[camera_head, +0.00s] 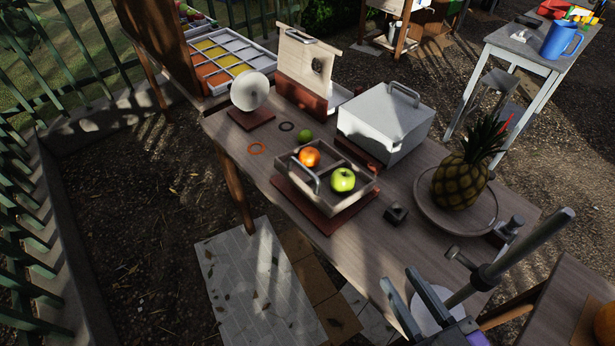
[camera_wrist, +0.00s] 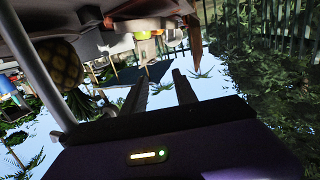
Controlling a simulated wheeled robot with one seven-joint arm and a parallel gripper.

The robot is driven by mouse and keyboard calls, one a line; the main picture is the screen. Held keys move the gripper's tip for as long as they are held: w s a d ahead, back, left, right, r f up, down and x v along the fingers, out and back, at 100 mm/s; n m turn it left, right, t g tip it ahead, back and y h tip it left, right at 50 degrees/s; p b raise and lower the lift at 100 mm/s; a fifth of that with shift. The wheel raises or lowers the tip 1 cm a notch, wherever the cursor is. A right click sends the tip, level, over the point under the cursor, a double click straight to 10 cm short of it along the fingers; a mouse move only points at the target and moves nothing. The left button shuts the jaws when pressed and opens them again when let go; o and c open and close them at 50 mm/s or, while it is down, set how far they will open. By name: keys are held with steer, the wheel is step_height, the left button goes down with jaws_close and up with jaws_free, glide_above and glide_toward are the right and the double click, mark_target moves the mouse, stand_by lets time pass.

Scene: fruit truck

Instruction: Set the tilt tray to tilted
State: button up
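The tilt tray (camera_head: 355,196) is a shallow wooden tray with a divider and a metal handle (camera_head: 305,174) on its left side. It rests on a dark red base (camera_head: 326,221) in the middle of the table. It looks close to level, but its exact angle is hard to tell. An orange fruit (camera_head: 309,156) and a green apple (camera_head: 343,180) lie in it. My gripper (camera_head: 398,280) is at the front right, apart from the tray. Its two fingers also show in the wrist view (camera_wrist: 160,88), spread apart with nothing between them.
A pineapple (camera_head: 460,183) stands on a round board right of the tray. A small dark block (camera_head: 396,214) sits between them. A white lidded box (camera_head: 385,120) and a white disc on a stand (camera_head: 249,91) are behind.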

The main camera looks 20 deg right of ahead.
steer(key=w+d+f+b, duration=0.3)
steer(key=w, duration=0.6)
steer(key=t+y+b, duration=0.1)
steer(key=y+b, duration=0.1)
steer(key=b, duration=0.2)
glide_toward(314, 177)
steer(key=w+d, duration=0.3)
steer(key=d, duration=0.2)
steer(key=w+a+n+y, duration=0.2)
steer(key=y, duration=0.1)
steer(key=shift+w+a+f+n, duration=0.15)
steer(key=shift+a+f+n, duration=0.15)
steer(key=shift+n, duration=0.1)
steer(key=shift+a+n+g+y, duration=0.3)
steer(key=shift+a+n+y, duration=0.25)
steer(key=shift+n+y, duration=0.05)
steer(key=shift+w+a, duration=0.15)
steer(key=shift+w, duration=0.05)
steer(key=p+x, duration=0.1)
steer(key=x, duration=0.6)
steer(key=shift+w+f+p, duration=0.1)
steer(key=shift+w+p, duration=0.05)
steer(key=shift+p, duration=0.25)
steer(key=shift+c, duration=0.4)
